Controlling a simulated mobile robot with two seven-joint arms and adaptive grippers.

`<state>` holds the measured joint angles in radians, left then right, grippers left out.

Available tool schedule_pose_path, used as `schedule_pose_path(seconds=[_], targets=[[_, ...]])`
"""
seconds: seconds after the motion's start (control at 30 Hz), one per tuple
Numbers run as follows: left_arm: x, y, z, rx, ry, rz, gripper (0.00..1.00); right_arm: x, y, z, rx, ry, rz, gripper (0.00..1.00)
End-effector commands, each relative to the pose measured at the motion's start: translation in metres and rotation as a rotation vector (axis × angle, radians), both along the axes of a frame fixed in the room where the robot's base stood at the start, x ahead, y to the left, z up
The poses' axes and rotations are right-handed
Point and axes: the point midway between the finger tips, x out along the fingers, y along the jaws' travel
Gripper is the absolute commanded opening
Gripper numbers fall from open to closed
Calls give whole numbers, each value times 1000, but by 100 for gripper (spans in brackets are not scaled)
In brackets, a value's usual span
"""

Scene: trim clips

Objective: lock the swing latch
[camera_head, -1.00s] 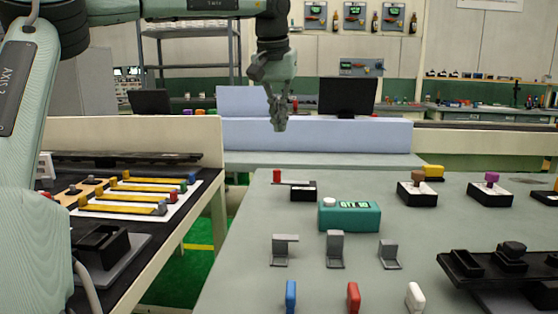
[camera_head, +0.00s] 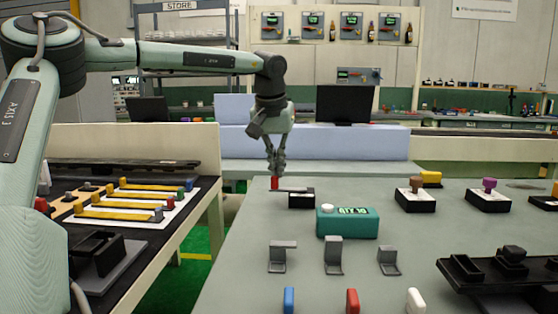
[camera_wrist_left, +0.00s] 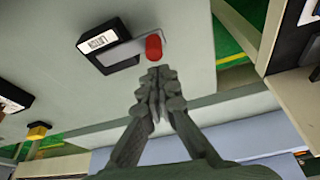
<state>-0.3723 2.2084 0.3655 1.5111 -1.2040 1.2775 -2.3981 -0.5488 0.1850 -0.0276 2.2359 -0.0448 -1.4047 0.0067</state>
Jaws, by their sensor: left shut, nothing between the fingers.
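The swing latch has a red knob (camera_head: 275,183) on a flat grey arm (camera_head: 294,189) that reaches to a black block (camera_head: 301,200) at the table's far left. In the left wrist view the red knob (camera_wrist_left: 154,47), grey arm (camera_wrist_left: 125,53) and labelled black block (camera_wrist_left: 103,42) show clearly. My left gripper (camera_head: 276,172) points down at the knob, its fingers shut and empty. In the left wrist view its fingertips (camera_wrist_left: 158,78) are close beside the knob; I cannot tell whether they touch it. My right gripper is not in view.
A teal box with a display (camera_head: 347,223) stands just in front of the latch. Grey brackets (camera_head: 333,256) and colored pegs (camera_head: 352,301) are nearer. Black-and-white blocks with knobs (camera_head: 416,199) stand to the right. A gap with green floor separates the left table (camera_head: 120,258).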

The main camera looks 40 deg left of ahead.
Motion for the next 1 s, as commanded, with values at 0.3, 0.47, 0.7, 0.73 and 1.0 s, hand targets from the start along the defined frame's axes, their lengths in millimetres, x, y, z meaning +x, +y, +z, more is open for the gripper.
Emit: schedule_pose_path(seconds=[0.3,0.47,0.7,0.73,1.0], targets=[[-9,-5,0,1,0,1,0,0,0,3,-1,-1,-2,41],[-9,-5,0,1,0,1,0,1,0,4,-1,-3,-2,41],[-10,-5,1,2,1,29,0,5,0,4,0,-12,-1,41],[-10,-6,1,2,1,37,0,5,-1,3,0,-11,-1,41],[-13,-6,1,2,2,103,0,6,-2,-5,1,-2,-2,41]])
